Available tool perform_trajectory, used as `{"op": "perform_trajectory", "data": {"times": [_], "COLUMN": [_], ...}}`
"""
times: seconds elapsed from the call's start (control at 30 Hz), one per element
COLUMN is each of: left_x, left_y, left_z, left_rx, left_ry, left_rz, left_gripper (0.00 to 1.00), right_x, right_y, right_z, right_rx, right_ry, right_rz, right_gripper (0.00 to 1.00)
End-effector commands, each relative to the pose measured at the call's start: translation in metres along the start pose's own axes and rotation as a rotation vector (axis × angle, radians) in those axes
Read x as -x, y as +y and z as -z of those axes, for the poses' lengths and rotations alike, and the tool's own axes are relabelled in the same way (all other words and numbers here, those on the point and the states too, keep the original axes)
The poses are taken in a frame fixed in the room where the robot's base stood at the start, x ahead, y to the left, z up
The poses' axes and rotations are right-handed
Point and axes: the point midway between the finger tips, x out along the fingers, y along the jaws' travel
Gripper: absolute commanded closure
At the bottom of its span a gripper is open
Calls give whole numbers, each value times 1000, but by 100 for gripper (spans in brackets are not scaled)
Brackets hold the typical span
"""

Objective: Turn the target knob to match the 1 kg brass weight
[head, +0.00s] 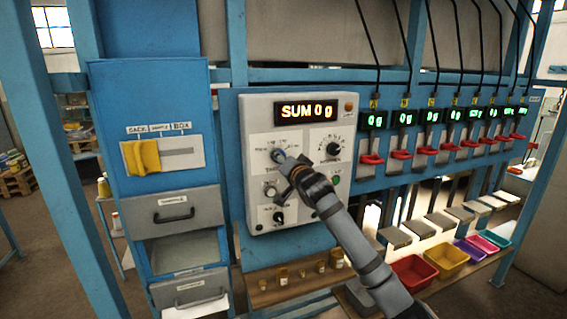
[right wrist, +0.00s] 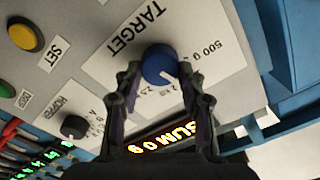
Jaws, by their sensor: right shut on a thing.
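The blue target knob (right wrist: 159,64) sits on the light control panel (head: 254,118), beside a label reading TARGET. My right gripper (head: 284,160) reaches the panel's upper left dial and mostly covers it. In the right wrist view the fingers (right wrist: 162,88) are shut on the knob, one on each side. A pale pointer mark shows on the knob's lower side; 500 g is printed to its right, and the smaller marks are partly hidden. Several small brass weights (head: 283,276) stand on a wooden shelf below; their sizes cannot be read. My left gripper is out of view.
The display (head: 306,110) reads SUM 0 g. Other dials (head: 333,149) and a yellow button (right wrist: 24,36) beside a SET label share the panel. A drawer cabinet (head: 158,75) stands left. Right are red levers (head: 371,159) and coloured bins (head: 412,272).

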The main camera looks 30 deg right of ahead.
Motion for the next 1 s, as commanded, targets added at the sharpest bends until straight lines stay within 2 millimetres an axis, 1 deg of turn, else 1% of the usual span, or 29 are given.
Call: {"op": "perform_trajectory", "data": {"times": [0.03,0.37,0.4,0.57,0.87,0.93,1.0], "left_x": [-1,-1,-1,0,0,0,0], "left_y": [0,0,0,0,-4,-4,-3], "left_z": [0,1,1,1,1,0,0], "left_rx": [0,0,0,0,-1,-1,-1], "left_ry": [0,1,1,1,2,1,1], "left_rz": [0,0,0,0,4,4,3], "left_gripper": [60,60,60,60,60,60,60], "right_x": [0,0,0,0,1,5,15], "right_y": [2,1,1,1,0,1,1], "right_z": [-2,-2,-2,-2,0,0,0], "right_rx": [-6,-8,-8,-7,-4,-1,3], "right_ry": [-5,-5,-5,-4,-1,0,0], "right_rz": [-3,-2,-2,-1,0,-1,-1], "right_gripper": [91,91,59,37,36,36,36]}}
